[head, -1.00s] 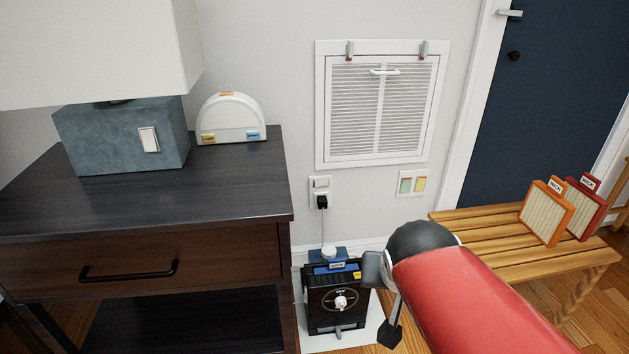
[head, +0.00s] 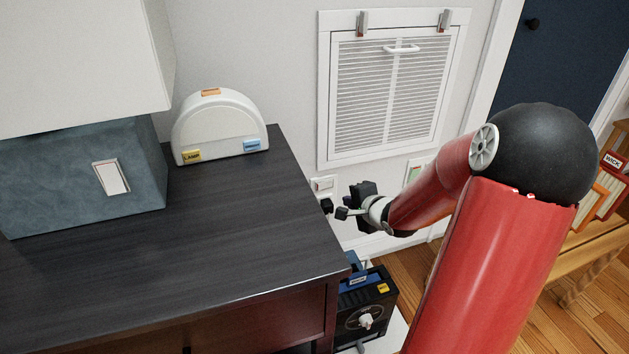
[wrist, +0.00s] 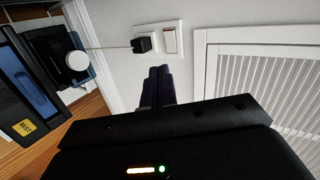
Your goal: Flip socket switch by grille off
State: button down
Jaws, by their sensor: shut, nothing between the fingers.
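The white wall socket (head: 323,184) is below the left corner of the grille (head: 388,95). A black plug sits in its lower part (head: 327,205). In the wrist view the socket plate (wrist: 179,24) shows the plug (wrist: 142,45) on the left and the rocker switch (wrist: 170,41) with a red edge on the right. My gripper (head: 342,213) is shut and empty, in front of the wall close to the socket. In the wrist view its dark fingertips (wrist: 158,71) point toward the switch and appear just below it. I cannot tell whether they touch anything.
A wooden bench (head: 590,245) is at the right.

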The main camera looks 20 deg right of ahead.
jog(key=shift+w, duration=0.1)
jog(key=shift+f, duration=0.1)
jog(key=b, duration=0.4)
send_near(322, 186)
notch_tip(322, 186, down, 3)
jog(key=w, duration=0.3)
jog(key=w+b, duration=0.1)
jog(key=shift+w+a+f, duration=0.15)
jog(key=shift+a+f, duration=0.05)
jog(key=shift+a, duration=0.1)
jog(key=shift+w+r, duration=0.1)
jog(key=shift+w, duration=0.45)
